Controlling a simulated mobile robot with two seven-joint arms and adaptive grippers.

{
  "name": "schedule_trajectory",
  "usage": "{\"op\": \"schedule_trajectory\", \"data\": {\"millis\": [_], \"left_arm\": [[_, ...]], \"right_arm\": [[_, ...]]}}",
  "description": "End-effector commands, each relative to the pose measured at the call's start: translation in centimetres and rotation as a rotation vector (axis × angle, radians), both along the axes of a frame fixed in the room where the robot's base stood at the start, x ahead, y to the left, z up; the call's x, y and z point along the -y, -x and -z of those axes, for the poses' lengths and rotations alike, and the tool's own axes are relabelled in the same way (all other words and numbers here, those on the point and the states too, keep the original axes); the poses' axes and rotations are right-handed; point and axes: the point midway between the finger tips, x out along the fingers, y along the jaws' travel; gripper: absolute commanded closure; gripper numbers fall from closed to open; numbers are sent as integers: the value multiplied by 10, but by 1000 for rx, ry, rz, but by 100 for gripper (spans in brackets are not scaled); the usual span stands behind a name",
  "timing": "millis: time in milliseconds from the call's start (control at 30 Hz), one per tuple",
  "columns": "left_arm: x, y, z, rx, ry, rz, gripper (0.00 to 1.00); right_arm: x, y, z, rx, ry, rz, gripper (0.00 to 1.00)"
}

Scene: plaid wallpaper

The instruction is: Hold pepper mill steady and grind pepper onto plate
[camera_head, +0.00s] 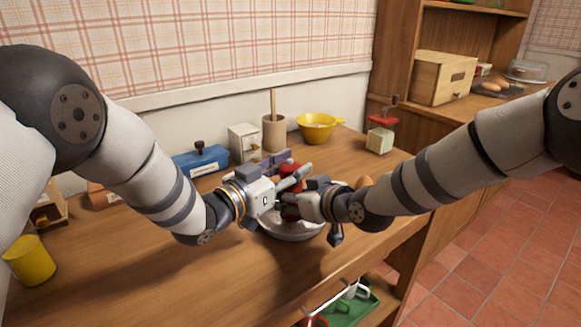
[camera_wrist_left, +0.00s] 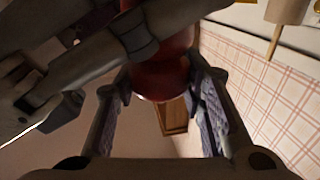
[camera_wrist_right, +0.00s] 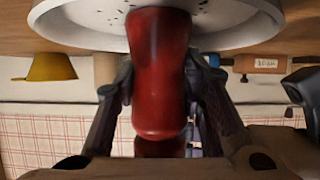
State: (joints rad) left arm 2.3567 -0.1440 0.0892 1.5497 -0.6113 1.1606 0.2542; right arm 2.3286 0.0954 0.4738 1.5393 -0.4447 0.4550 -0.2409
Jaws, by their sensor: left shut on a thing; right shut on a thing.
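The red pepper mill (camera_head: 290,211) is held above the plate, between my two grippers. My left gripper (camera_head: 288,172) is shut on its upper part, and the mill also shows between its fingers in the left wrist view (camera_wrist_left: 160,78). My right gripper (camera_head: 293,200) is shut on it lower down, and the red body fills the right wrist view (camera_wrist_right: 158,75). The pale plate (camera_head: 292,235) lies on the table beneath, partly hidden by my grippers. In the right wrist view the plate (camera_wrist_right: 75,35) carries scattered black specks.
A red-topped grinder (camera_head: 380,136) is at the right. A yellow cup (camera_head: 30,261) stands at the left.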

Motion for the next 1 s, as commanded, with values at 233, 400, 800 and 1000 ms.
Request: {"op": "schedule_trajectory", "data": {"millis": [233,400,800,1000], "left_arm": [[0,-1,-2,8,7,107,91],[0,-1,-2,13,7,241,91],[-1,-2,-1,18,9,525,91],[-2,-4,0,20,10,604,91]], "right_arm": [[-1,1,0,-1,-1,-2,96],[-1,1,0,-2,0,-3,96],[-2,1,1,-1,0,-4,96],[-2,2,1,-2,0,-5,95]]}}
